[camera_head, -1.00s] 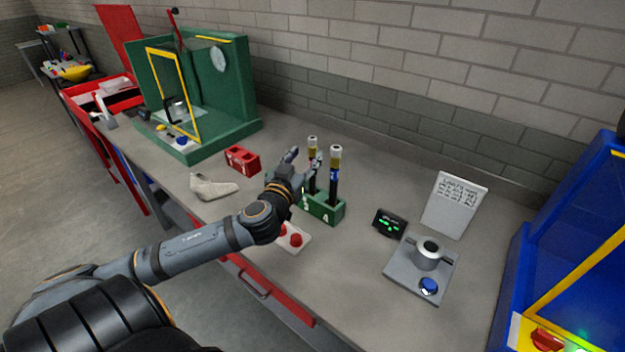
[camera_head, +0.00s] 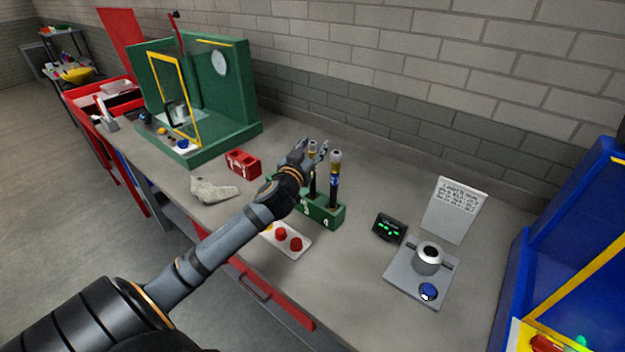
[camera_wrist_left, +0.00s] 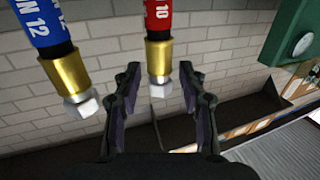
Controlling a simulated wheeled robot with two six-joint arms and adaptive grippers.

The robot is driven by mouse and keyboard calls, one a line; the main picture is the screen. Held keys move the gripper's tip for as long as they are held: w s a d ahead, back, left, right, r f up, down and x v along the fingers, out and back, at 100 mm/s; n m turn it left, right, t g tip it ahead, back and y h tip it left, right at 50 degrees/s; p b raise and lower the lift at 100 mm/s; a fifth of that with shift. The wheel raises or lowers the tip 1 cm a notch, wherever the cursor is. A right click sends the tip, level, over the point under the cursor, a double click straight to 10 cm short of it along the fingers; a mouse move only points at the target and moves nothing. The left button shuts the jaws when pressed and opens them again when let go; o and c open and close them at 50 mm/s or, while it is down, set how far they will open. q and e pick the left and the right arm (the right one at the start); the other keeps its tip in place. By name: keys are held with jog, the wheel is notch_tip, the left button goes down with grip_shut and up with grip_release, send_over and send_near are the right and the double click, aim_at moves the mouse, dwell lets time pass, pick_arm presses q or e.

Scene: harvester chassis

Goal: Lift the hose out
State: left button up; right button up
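Two dark hoses with brass collars and silver tips stand upright in a green block (camera_head: 325,213) on the bench. The right one (camera_head: 335,180) has a blue label; its label reads 12 in the left wrist view (camera_wrist_left: 45,25). The left one (camera_head: 312,183) is partly hidden by my arm; in the left wrist view the hose with a red label reading 10 (camera_wrist_left: 158,50) has its tip between my fingers. My left gripper (camera_head: 316,150) is at that hose's top, its fingers spread on either side (camera_wrist_left: 160,88), with gaps visible. My right gripper is not in view.
A red box (camera_head: 242,163), a pale object (camera_head: 213,190) and a plate with red buttons (camera_head: 288,238) lie near my arm. Right are a small display (camera_head: 389,228), a grey fixture (camera_head: 428,262) and a sign (camera_head: 454,208). A green machine (camera_head: 235,95) stands left, a blue one (camera_head: 580,235) right.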

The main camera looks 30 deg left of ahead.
pick_arm(q)
jog(key=shift+w, duration=0.1)
grip_shut()
